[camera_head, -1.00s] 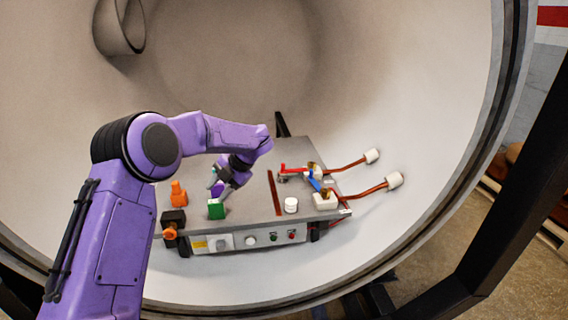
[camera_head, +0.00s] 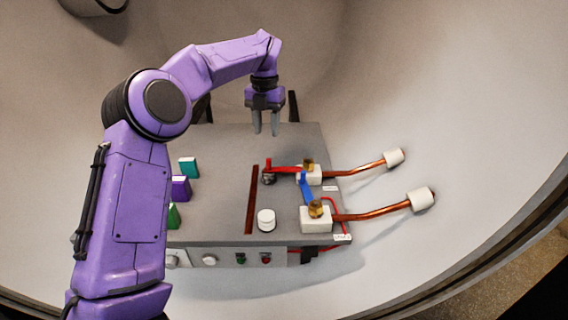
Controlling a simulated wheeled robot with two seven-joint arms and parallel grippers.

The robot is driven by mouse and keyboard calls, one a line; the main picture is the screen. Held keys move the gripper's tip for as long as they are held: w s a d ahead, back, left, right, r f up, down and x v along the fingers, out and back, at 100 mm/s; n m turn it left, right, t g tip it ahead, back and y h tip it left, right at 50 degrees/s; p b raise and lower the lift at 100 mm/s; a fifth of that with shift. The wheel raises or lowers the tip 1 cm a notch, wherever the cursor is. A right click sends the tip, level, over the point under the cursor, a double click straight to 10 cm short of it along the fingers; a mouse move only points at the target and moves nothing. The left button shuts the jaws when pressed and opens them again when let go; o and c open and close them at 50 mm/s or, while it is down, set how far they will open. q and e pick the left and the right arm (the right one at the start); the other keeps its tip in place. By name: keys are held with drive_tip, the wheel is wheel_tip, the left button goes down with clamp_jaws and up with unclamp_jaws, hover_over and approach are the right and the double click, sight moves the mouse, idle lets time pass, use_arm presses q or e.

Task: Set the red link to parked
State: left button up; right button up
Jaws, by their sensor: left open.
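The red link (camera_head: 287,169) is a flat red bar on the right part of the grey bench top. Its left end, with a small upright red knob, is at a dark round post (camera_head: 268,178). Its right end reaches the brass terminal on the rear white block (camera_head: 309,174). A blue link (camera_head: 305,188) runs between the rear block and the front white block (camera_head: 315,220). My left gripper (camera_head: 266,124) points down, open and empty, above the rear of the bench, behind the red link and apart from it. My right gripper is out of view.
A white round knob (camera_head: 266,219) stands right of a dark red strip (camera_head: 252,199). Teal (camera_head: 188,167), purple (camera_head: 180,189) and green (camera_head: 173,215) blocks stand at left, partly behind my arm. Copper rods (camera_head: 372,215) run right from the blocks. The curved chamber wall surrounds the bench.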

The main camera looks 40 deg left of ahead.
sight(268, 159)
use_arm(q)
drive_tip(key=shift+w+f+b, duration=0.1)
drive_tip(key=shift+f+b, duration=0.2)
drive_tip(key=shift+f, duration=0.3)
wheel_tip(268, 159, down, 10)
drive_tip(key=shift+f+b, duration=0.15)
drive_tip(key=shift+b, duration=0.25)
clamp_jaws()
